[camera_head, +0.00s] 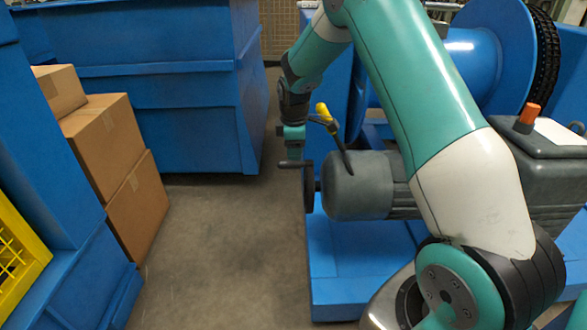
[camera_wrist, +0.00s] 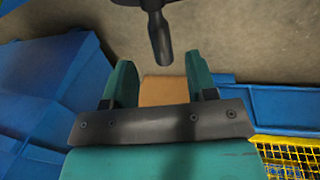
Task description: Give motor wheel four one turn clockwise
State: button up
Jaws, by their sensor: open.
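A dark wheel (camera_head: 309,188) shows nearly edge-on at the left end of the grey motor (camera_head: 358,187); no number is readable on it. My gripper (camera_head: 290,163) hangs just left of and above this wheel, on the aisle side. In the wrist view my gripper (camera_wrist: 160,64) has its two teal fingers apart with nothing between them. A dark handle (camera_wrist: 160,38) with a rounded end lies just past the fingertips, roughly in line with the gap. It appears apart from both fingers. Whether it belongs to the wheel is not clear.
A yellow-tipped lever (camera_head: 325,114) rises right of my gripper, above the motor. An orange knob (camera_head: 528,115) sits on the grey housing. Blue containers (camera_head: 165,90) and cardboard boxes (camera_head: 105,135) stand left. The floor (camera_head: 215,235) between is clear.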

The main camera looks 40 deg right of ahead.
aim_at(293, 162)
jog(key=f, duration=0.2)
jog(key=f+b, duration=0.1)
jog(key=f, duration=0.1)
jog(key=w+f, duration=0.1)
jog(key=f, duration=0.1)
jog(key=shift+d+b, duration=0.3)
jog(key=shift+b, duration=0.1)
grip_shut()
jog(key=shift+a, duration=0.1)
